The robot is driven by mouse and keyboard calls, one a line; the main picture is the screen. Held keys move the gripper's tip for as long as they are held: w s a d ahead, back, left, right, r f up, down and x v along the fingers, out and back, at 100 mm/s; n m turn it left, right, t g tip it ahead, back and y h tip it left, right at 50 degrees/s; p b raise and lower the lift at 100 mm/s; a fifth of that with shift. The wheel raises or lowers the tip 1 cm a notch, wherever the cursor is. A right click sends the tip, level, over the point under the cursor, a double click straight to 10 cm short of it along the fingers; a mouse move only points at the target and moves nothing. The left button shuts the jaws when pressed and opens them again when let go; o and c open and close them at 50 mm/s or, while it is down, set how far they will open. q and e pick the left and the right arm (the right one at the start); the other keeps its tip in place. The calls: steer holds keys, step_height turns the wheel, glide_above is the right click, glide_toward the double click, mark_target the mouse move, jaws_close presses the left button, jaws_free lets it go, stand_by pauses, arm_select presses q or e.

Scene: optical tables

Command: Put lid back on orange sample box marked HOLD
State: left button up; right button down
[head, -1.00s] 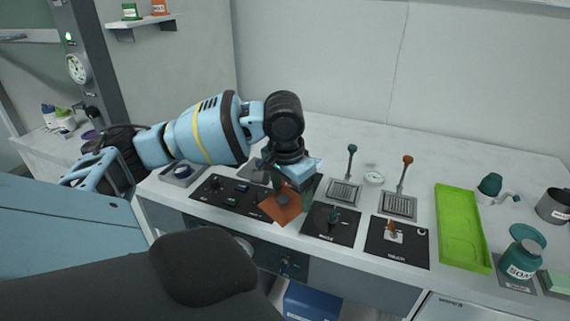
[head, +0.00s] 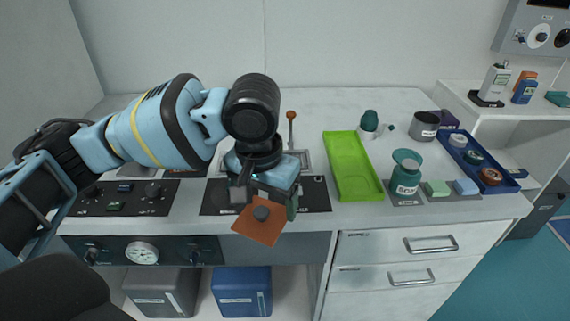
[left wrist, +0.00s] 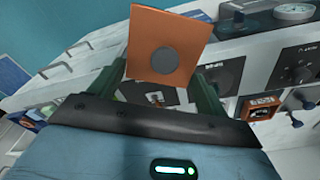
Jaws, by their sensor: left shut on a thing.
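My left gripper (head: 266,200) is shut on an orange square lid (head: 252,231) with a round grey knob. It holds the lid tilted, over the front edge of the counter in the head view. In the left wrist view the lid (left wrist: 150,35) shows between the two dark green fingers, its knob facing the camera. An orange box-like thing (left wrist: 262,107) with a pale label shows at the right of the left wrist view. Its label is too small to read, so I cannot tell whether it is the HOLD box. My right gripper is not in view.
A green tray (head: 352,168), a teal soap container (head: 405,172) and a grey pot (head: 425,126) stand on the counter. A blue tray (head: 508,181) is farther right. A shelf (head: 480,103) holds small bottles. The counter's back strip is mostly clear.

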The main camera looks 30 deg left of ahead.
mark_target(268, 222)
arm_select(q)
steer(key=shift+g, duration=0.4)
step_height(268, 222, down, 6)
steer(key=b, duration=0.2)
steer(key=shift+s+f+b, duration=0.1)
steer(key=shift+b, duration=0.2)
step_height(268, 222, down, 5)
steer(key=b, duration=0.3)
steer(key=shift+s+f+b, duration=0.1)
steer(key=shift+s+b, duration=0.05)
steer(key=shift+b, duration=0.15)
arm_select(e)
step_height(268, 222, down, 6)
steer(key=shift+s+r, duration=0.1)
